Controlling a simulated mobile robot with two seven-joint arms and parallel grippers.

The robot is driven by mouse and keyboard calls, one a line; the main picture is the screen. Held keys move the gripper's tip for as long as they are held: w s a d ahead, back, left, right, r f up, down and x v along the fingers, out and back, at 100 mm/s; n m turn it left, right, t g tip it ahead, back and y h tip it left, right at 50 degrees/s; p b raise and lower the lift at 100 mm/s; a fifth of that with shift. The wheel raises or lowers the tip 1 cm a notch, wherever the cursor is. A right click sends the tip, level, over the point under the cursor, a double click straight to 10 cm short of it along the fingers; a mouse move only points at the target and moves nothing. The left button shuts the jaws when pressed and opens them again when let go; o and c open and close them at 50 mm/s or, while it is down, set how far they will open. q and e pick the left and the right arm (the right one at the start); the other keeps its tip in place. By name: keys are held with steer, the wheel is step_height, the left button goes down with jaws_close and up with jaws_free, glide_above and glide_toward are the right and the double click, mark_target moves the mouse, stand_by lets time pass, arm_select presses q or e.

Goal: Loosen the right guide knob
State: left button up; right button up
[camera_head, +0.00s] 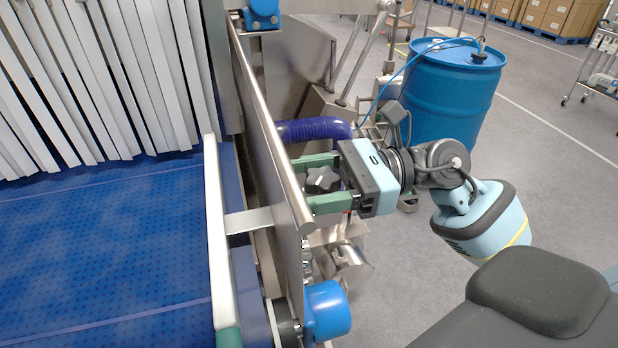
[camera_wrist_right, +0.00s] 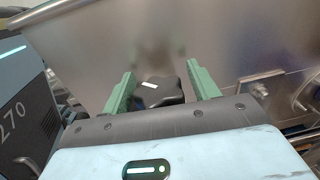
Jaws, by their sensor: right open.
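The right guide knob (camera_head: 321,180) is a black lobed knob on the outer side of the conveyor's metal side plate. It also shows in the right wrist view (camera_wrist_right: 162,91), with a small white mark on it. My right gripper (camera_head: 306,182) is open, with its green fingers on either side of the knob. In the right wrist view its fingers (camera_wrist_right: 160,86) stand apart with gaps beside the knob. The white guide rail (camera_head: 214,230) runs along the belt's right edge, joined to a metal bracket (camera_head: 249,220). My left gripper is not in view.
The blue conveyor belt (camera_head: 100,250) fills the left, with white strip curtains (camera_head: 90,80) at its far end. The metal side plate (camera_head: 262,120) stands close to my right gripper. A blue drum (camera_head: 450,95) stands behind my arm. Grey floor (camera_head: 560,150) is clear at right.

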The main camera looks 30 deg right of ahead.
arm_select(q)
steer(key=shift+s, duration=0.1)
arm_select(e)
steer(key=c, duration=1)
steer(key=shift+f+n+g+y+b, duration=0.15)
steer(key=shift+n+g+y+b, duration=0.15)
steer(key=shift+n+g+b, duration=0.5)
steer(key=shift+s+n+g+b, duration=0.1)
steer(key=shift+n+g+b, duration=0.35)
steer(key=shift+g, duration=0.55)
steer(key=shift+s+n+g+b, duration=0.15)
steer(key=shift+n+g+b, duration=0.55)
steer(key=shift+g, duration=0.65)
steer(key=shift+s+n+g+b, duration=0.15)
steer(key=shift+n+g+b, duration=0.25)
steer(key=shift+n+g, duration=0.75)
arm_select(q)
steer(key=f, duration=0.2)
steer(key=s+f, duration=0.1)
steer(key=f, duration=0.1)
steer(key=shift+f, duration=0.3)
arm_select(e)
steer(key=shift+g, duration=0.3)
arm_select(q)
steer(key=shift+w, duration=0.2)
arm_select(e)
steer(key=shift+s, duration=0.1)
